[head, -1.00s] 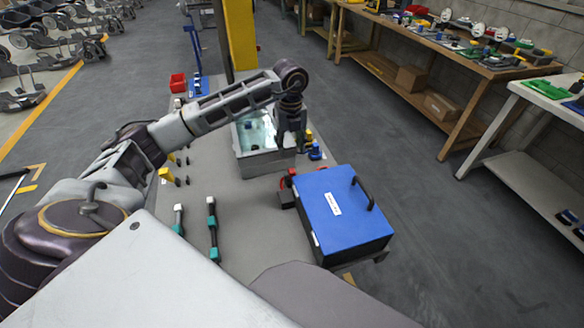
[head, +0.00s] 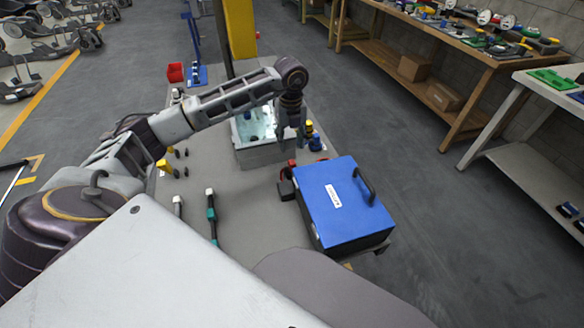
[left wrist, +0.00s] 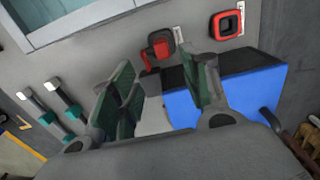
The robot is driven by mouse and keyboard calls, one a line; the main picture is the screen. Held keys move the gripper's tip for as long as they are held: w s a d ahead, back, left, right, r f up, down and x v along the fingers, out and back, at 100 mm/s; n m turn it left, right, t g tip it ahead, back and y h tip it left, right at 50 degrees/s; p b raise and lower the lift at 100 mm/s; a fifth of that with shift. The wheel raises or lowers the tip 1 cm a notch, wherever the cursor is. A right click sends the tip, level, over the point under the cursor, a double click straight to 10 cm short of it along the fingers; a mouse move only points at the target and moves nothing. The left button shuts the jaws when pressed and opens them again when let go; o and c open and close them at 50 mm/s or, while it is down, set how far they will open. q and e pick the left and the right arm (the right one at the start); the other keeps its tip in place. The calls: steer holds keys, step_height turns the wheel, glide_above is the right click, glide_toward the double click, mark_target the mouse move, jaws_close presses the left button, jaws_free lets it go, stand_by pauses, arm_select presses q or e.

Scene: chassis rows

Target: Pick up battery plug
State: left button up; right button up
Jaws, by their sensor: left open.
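The battery plug, which looks to be the small black-and-red piece (head: 286,186), lies on the grey tabletop at the left side of the blue box (head: 340,205). In the left wrist view a black-and-red piece (left wrist: 158,48) shows beyond and between my fingertips. My left gripper (head: 290,138) points down over the table, behind the blue box and in front of the grey bin. In the left wrist view its green-padded fingers (left wrist: 160,88) are apart with nothing held between them. My right gripper is not in view.
A grey bin (head: 262,156) stands behind the left gripper. Blue-and-black pieces (head: 315,143) stand to its right. Tools with teal parts (head: 211,215) lie on the left. A red-rimmed square piece (left wrist: 227,23) lies near the blue box. A yellow post (head: 240,35) rises behind.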

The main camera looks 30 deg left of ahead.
arm_select(q)
glide_above(292, 162)
step_height(292, 162, down, 4)
steer(key=shift+a+f, duration=0.15)
steer(key=shift+f, duration=0.1)
steer(key=shift+f+b, duration=0.3)
steer(key=shift+f, duration=0.15)
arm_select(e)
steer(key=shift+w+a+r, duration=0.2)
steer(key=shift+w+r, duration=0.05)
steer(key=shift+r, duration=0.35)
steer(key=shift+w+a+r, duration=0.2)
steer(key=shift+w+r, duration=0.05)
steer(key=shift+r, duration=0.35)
arm_select(q)
steer(key=shift+f, duration=0.15)
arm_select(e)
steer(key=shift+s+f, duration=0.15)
arm_select(q)
steer(key=shift+f, duration=0.6)
step_height(292, 162, down, 3)
steer(key=shift+r+b, duration=0.1)
steer(key=shift+b, duration=0.3)
steer(key=shift+f, duration=0.5)
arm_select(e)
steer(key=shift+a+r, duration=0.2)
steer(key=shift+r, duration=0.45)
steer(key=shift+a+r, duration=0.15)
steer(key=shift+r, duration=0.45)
